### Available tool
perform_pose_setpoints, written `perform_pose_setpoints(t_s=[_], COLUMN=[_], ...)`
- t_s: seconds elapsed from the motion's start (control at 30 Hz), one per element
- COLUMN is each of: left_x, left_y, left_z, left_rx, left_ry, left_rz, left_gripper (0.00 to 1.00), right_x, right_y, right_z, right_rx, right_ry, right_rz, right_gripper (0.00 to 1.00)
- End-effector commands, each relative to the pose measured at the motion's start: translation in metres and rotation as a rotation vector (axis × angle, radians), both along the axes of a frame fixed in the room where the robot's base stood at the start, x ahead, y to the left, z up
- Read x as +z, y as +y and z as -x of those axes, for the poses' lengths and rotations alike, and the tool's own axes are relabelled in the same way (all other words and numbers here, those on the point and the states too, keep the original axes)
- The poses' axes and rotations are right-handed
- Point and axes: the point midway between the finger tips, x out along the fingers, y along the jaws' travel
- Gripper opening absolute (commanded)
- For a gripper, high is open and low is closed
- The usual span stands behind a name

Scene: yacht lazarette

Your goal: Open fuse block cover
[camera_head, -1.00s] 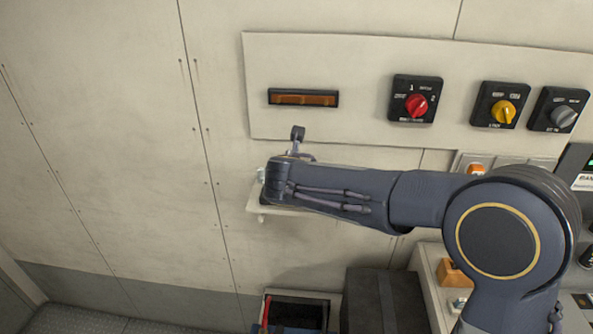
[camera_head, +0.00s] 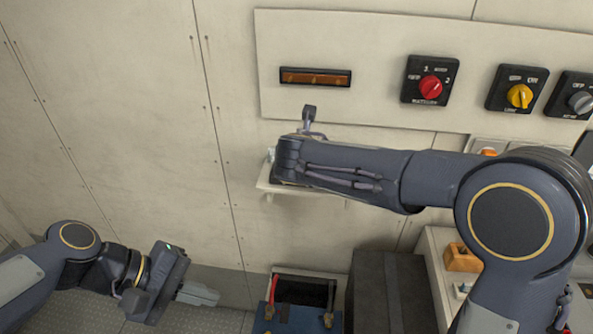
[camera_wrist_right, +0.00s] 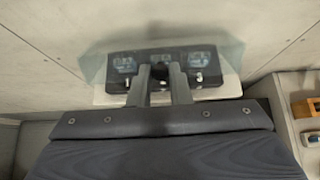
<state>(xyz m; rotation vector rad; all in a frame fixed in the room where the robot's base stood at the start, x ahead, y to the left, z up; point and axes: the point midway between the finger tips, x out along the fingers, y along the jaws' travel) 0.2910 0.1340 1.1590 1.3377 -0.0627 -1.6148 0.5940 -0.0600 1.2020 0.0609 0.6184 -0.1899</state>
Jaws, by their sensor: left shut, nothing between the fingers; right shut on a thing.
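The fuse block (camera_wrist_right: 118,84) is black with pale markings, on a pale backing plate (camera_wrist_right: 106,99) at the wall. Its clear cover (camera_wrist_right: 228,62) spreads beyond the block's edges in the right wrist view and seems to stand off it; I cannot tell the exact angle. My right gripper (camera_wrist_right: 160,72) is shut on the cover at its middle; the fingers hide the gripped part. In the head view my right wrist hides the block, and only the pale plate (camera_head: 264,184) shows. My left gripper (camera_head: 214,295) is shut and empty at the lower left, far from the block.
A wall panel above carries an amber light bar (camera_head: 316,77) and red (camera_head: 430,88), yellow (camera_head: 519,96) and grey (camera_head: 581,102) rotary switches. Below are an open bin (camera_head: 303,291) and a dark box (camera_head: 386,291). An orange-brown block (camera_head: 462,257) sits on the right counter. The left wall is clear.

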Motion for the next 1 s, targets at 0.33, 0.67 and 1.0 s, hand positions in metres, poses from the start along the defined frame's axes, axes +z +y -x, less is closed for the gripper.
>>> perform_pose_setpoints(t_s=[0.33, 0.67, 1.0], left_x=[0.003, -0.024, -0.058], left_y=[-0.055, -0.076, -0.071], left_z=[-0.087, -0.186, -0.239], left_rx=[0.256, 0.430, 0.480], left_ry=[0.696, 1.374, 1.746], left_rz=[0.489, 0.942, 1.208], left_gripper=[0.00, 0.00, 0.00], right_x=[0.000, 0.000, 0.000], right_y=[0.000, 0.000, 0.000], right_z=[0.000, 0.000, 0.000], right_rx=[0.000, 0.000, 0.000], right_ry=[0.000, -0.001, -0.001], right_rz=[0.000, 0.000, 0.000], right_gripper=[0.00, 0.00, 0.00])
